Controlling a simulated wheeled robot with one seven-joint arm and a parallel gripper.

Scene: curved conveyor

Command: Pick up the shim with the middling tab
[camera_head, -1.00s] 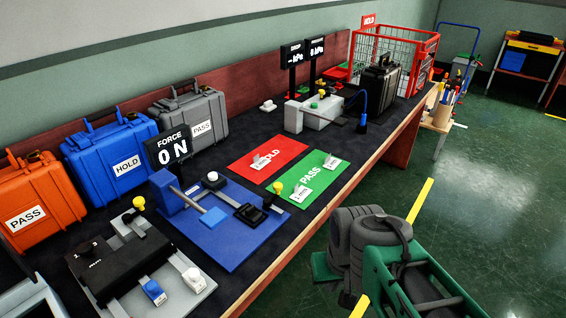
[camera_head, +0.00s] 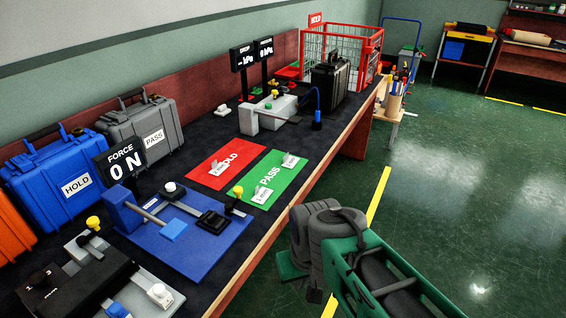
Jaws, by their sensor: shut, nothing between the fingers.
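Small pale pieces with white labels, which look like the shims, lie on two mats on the bench. One piece (camera_head: 217,168) is on the red HOLD mat (camera_head: 208,181). Two are on the green PASS mat (camera_head: 282,181): a nearer piece (camera_head: 262,194) and a farther piece (camera_head: 289,160). They are too small to tell which has the middling tab. My green and dark grey arm shows at the lower right, beside the bench and over the floor. My gripper's fingers do not show.
A blue force fixture (camera_head: 185,240) and a black-topped device (camera_head: 75,290) stand on the near bench. Blue (camera_head: 50,184) and grey (camera_head: 140,133) cases line the wall. A test device (camera_head: 268,114), black case (camera_head: 328,84) and red wire basket (camera_head: 370,60) stand farther along. The floor at right is clear.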

